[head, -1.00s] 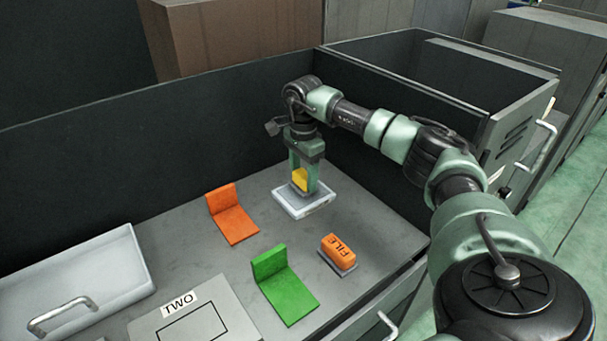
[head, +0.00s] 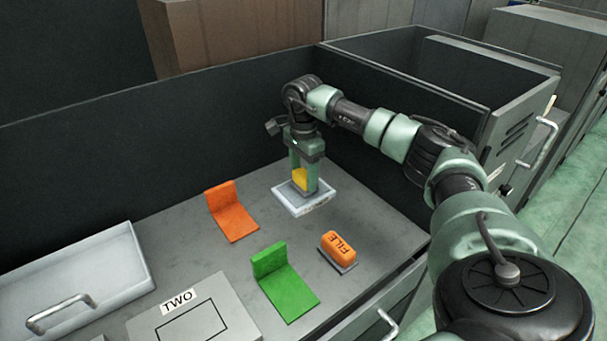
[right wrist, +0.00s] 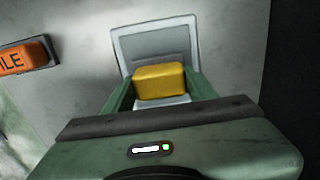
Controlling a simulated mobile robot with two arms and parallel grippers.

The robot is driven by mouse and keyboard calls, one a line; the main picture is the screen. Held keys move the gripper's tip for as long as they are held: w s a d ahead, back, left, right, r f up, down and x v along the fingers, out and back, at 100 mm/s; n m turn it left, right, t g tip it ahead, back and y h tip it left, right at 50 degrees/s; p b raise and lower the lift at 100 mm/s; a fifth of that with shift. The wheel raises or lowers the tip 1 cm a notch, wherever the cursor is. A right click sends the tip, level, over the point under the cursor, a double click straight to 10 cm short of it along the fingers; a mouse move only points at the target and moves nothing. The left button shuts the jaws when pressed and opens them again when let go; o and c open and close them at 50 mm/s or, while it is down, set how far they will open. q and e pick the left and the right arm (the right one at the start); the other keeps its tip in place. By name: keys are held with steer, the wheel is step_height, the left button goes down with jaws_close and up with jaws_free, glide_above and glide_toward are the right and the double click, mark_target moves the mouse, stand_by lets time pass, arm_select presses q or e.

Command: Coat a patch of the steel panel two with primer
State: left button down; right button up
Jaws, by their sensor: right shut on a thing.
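My right gripper (head: 304,184) is shut on a yellow block (head: 299,179), which also shows between the fingers in the right wrist view (right wrist: 160,82). The block is low in or just over a shallow pale tray (head: 306,204) at the back of the bench; I cannot tell whether it touches the tray's floor. The tray also shows in the right wrist view (right wrist: 192,38). The steel panel labelled TWO (head: 225,293) lies at the front, with a black rectangle outlined on it. Its lower part is cut off by the picture edge. My left gripper is not in view.
An orange block marked FILE (head: 337,245) stands between the tray and a green angled bracket (head: 290,296). An orange bracket (head: 234,223) stands left of the tray. A grey bin with a handle (head: 85,275) is at the left. Dark walls (head: 150,160) border the bench behind.

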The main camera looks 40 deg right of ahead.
mark_target(303, 174)
steer(key=shift+f, duration=0.4)
stand_by(1.5)
step_height(303, 174, up, 7)
steer(key=p, duration=0.6)
stand_by(0.5)
stand_by(0.4)
